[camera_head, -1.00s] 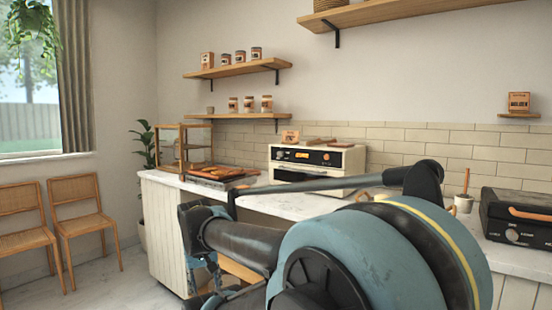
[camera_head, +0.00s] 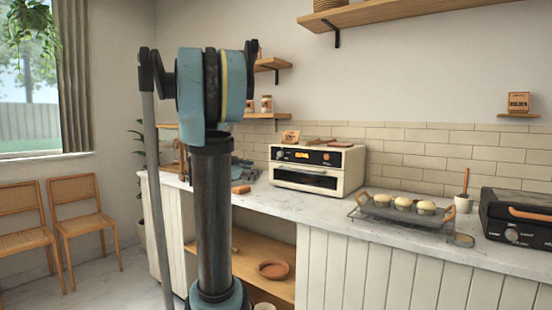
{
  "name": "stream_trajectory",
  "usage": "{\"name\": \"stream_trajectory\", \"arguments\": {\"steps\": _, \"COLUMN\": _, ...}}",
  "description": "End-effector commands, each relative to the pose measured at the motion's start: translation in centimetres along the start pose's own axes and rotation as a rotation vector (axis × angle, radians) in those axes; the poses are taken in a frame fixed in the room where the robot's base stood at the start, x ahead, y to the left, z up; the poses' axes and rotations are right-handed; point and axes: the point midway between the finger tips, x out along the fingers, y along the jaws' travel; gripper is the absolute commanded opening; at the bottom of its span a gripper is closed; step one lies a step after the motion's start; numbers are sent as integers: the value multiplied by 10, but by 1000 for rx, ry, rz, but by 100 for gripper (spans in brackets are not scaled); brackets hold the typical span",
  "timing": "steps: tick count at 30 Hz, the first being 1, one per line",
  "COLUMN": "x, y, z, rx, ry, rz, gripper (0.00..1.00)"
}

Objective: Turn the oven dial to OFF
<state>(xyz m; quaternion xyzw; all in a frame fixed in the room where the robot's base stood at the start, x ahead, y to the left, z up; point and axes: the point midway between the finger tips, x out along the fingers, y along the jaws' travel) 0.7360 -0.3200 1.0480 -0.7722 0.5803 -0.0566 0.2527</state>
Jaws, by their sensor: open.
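The cream oven (camera_head: 343,185) stands on the counter against the tiled wall, its door closed. Its black front panel carries an orange-lit display (camera_head: 301,154), a left dial (camera_head: 279,154) and a right dial (camera_head: 326,157). The dial markings are too small to read. My arm stands upright in the left foreground, its elbow at the top. My gripper (camera_head: 244,172) shows partly as a blue-and-black shape just left of the oven, low over the counter and apart from the dials. It is open; its fingers are small and partly hidden by my arm.
A wire tray (camera_head: 370,215) with several buns is right of the oven. A black appliance (camera_head: 520,220) with a knob stands at the far right. A small wooden piece (camera_head: 241,189) lies before my gripper. Counter (camera_head: 300,203) in front of the oven is clear.

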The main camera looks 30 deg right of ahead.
Motion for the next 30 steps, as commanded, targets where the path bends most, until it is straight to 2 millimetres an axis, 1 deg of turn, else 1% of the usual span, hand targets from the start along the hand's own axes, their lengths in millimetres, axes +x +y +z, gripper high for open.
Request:
{"name": "stream_trajectory", "arguments": {"steps": 1, "x": 11, "y": -13, "z": -5, "rx": 44, "ry": 37, "rz": -19, "gripper": 46}}
{"name": "stream_trajectory", "arguments": {"steps": 3, "x": 23, "y": -28, "z": -13, "rx": 105, "ry": 83, "rz": -48, "gripper": 46}}
{"name": "stream_trajectory", "arguments": {"steps": 6, "x": 35, "y": -46, "z": -19, "rx": 169, "ry": 128, "rz": -87, "gripper": 46}}
{"name": "stream_trajectory", "arguments": {"steps": 9, "x": 42, "y": -55, "z": -23, "rx": 210, "ry": 154, "rz": -112, "gripper": 46}}
{"name": "stream_trajectory", "arguments": {"steps": 14, "x": 50, "y": -61, "z": -26, "rx": 232, "ry": 168, "rz": -125, "gripper": 46}}
{"name": "stream_trajectory", "arguments": {"steps": 17, "x": 60, "y": -62, "z": -28, "rx": 232, "ry": 168, "rz": -125, "gripper": 46}}
{"name": "stream_trajectory", "arguments": {"steps": 30, "x": 134, "y": -69, "z": -42, "rx": 231, "ry": 167, "rz": -123, "gripper": 46}}
